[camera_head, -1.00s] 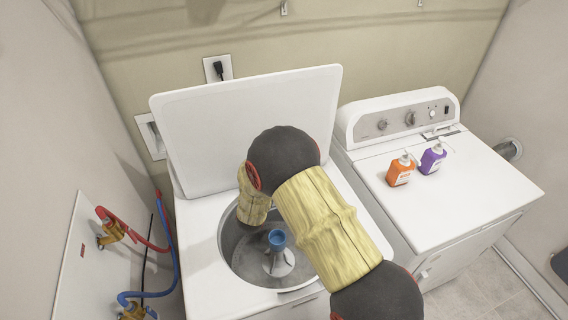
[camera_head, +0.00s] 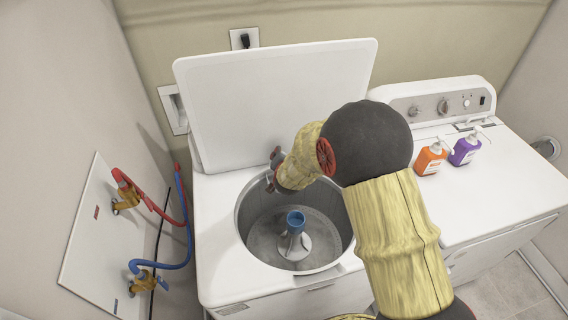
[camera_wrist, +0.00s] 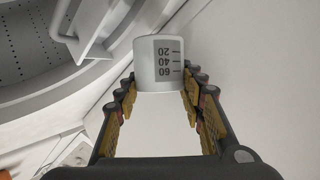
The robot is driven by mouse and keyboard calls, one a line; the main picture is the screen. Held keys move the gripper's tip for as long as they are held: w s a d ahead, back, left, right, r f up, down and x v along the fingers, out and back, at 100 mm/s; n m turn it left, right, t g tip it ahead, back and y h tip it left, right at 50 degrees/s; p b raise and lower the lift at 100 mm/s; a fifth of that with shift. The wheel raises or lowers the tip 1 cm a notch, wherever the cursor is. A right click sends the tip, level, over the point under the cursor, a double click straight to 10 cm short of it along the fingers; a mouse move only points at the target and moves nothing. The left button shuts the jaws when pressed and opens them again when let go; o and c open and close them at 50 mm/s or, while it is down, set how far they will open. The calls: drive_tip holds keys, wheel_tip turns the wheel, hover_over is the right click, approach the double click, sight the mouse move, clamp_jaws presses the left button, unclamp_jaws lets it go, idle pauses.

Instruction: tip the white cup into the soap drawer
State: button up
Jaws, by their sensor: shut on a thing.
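My gripper (camera_wrist: 161,77) is shut on the white cup (camera_wrist: 158,62), with one finger on each side of it. The cup has a grey scale panel marked 20, 40 and 60. In the wrist view a white, box-like part that looks like the soap drawer (camera_wrist: 88,32) juts out at the tub's edge, just left of the cup. The cup appears close to it, but I cannot tell if they touch. In the head view my gripper (camera_head: 273,170) is small and partly hidden by my wrist, at the back left of the tub opening. The cup's contents are hidden.
The washer's lid (camera_head: 270,100) stands open behind the tub (camera_head: 262,262), which has a blue-topped agitator (camera_head: 295,222). An orange bottle (camera_head: 430,158) and a purple bottle (camera_head: 464,151) stand on the dryer (camera_head: 500,185). Red and blue hoses (camera_head: 180,215) run along the left wall.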

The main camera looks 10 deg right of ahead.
drive_tip(key=shift+f+m+y+b, duration=0.75)
drive_tip(key=shift+f+b, duration=0.3)
drive_tip(key=shift+b, duration=3)
drive_tip(key=shift+d+r+p, duration=0.1)
drive_tip(key=shift+p, duration=0.5)
drive_tip(key=shift+y+p, duration=0.25)
drive_tip(key=shift+p, duration=0.05)
drive_tip(key=shift+f+m+y+p, duration=0.25)
drive_tip(key=shift+f+y+p, duration=0.1)
drive_tip(key=shift+p, duration=0.25)
drive_tip(key=shift+f+p, duration=0.2)
drive_tip(key=shift+p, duration=0.8)
drive_tip(key=f+m+y+p, duration=0.1)
drive_tip(key=p, duration=0.2)
drive_tip(key=shift+f+m+y+p, duration=0.15)
drive_tip(key=shift+m+y+p, duration=0.15)
drive_tip(key=shift+y, duration=0.05)
drive_tip(key=m+y+p, duration=0.1)
drive_tip(key=p, duration=0.2)
drive_tip(key=m+y+p, duration=0.1)
drive_tip(key=p, duration=0.2)
drive_tip(key=shift+t+y, duration=0.3)
drive_tip(key=shift+y, duration=0.1)
drive_tip(key=m+y+p, duration=0.1)
drive_tip(key=m+y, duration=0.1)
drive_tip(key=shift+f+m+t, duration=0.1)
drive_tip(key=shift+m+t, duration=0.3)
